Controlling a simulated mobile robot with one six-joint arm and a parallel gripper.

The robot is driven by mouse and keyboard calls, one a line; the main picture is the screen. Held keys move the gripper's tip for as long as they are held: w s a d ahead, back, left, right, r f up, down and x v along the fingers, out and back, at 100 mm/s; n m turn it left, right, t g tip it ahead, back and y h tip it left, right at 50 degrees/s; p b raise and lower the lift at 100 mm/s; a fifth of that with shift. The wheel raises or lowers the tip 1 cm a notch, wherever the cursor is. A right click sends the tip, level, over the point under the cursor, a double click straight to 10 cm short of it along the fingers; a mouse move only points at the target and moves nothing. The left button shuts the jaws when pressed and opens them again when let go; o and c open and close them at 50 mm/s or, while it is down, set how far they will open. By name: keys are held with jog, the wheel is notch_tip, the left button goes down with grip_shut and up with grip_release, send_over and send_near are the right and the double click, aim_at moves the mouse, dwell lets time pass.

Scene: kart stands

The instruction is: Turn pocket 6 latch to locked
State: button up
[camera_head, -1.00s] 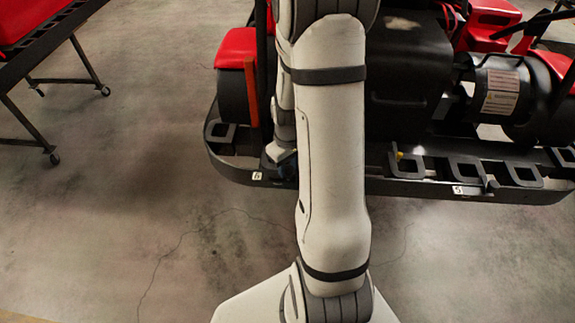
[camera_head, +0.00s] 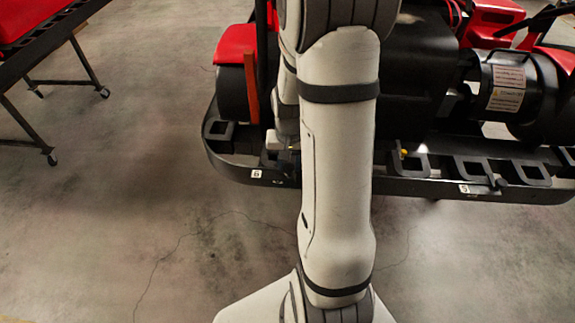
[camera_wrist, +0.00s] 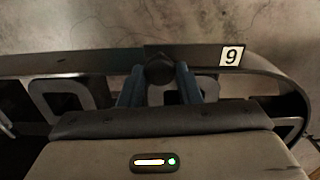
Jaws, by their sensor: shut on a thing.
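The pocket 6 latch (camera_wrist: 160,70) shows in the wrist view as a dark rounded knob on the front rail of the kart stand. My gripper (camera_wrist: 160,78) has its two blue-grey fingers on either side of this knob and is shut on it. The number label (camera_wrist: 231,55) beside it reads as a 9 because the wrist view is upside down; in the head view the label (camera_head: 257,174) reads 6. My arm hides most of the gripper and the latch in the head view, so the latch's exact angle cannot be told.
The stand's black rail (camera_head: 390,186) runs right past the pocket 5 label (camera_head: 464,189). Open pockets (camera_wrist: 61,98) lie along it. A red and black kart (camera_head: 415,75) rests on the stand. Another wheeled stand (camera_head: 35,60) is at upper left. The floor in front is clear.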

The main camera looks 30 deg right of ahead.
aim_at(289, 166)
jog(key=m+b, duration=0.1)
jog(key=m, duration=0.4)
jog(key=shift+m+b, duration=0.3)
jog(key=shift+b, duration=0.1)
jog(key=shift+m+b, duration=0.5)
jog(key=shift+m, duration=1.6)
jog(key=o, duration=0.7)
jog(key=shift+a, duration=0.15)
jog(key=shift+o, duration=1.3)
jog(key=shift+r, duration=3.95)
